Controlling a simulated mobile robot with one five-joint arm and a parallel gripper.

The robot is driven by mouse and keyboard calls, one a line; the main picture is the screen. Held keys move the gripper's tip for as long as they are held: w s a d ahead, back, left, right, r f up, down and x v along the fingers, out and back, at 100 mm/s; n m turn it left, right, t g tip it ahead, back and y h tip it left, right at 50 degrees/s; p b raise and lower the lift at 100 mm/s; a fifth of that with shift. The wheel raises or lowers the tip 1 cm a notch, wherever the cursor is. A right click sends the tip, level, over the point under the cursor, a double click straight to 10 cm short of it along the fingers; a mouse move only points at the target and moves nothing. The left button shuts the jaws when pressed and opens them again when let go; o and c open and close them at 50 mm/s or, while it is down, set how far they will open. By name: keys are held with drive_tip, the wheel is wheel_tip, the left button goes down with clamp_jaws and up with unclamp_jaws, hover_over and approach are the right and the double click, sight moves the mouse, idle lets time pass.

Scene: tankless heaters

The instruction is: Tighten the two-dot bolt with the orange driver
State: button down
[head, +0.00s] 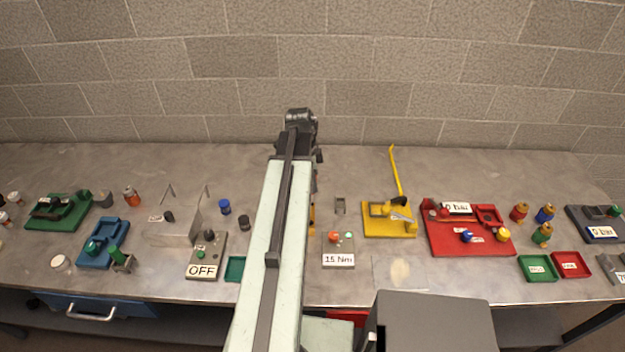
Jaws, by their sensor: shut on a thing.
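My arm (285,215) reaches from the bottom of the head view across the bench toward the wall. A dark joint (300,120) shows at its far end; my gripper's jaws and anything in them are hidden by the arm. A thin orange-yellow strip (312,218) shows just right of the arm, mostly covered; I cannot tell if it is the orange driver. I cannot make out a two-dot bolt.
Right of the arm are a yellow fixture (375,228) with a raised lever, a red fixture (455,245), and green (537,268) and red (571,265) trays. Left are an "OFF" box (202,270), a blue fixture (95,255) and a green fixture (45,220). The back strip is clear.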

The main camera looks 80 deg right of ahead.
drive_tip(key=shift+f+b, duration=0.55)
drive_tip(key=shift+b, duration=0.05)
idle(1.8)
wheel_tip(320, 180, up, 7)
drive_tip(key=p, duration=0.7)
drive_tip(key=shift+r, duration=0.1)
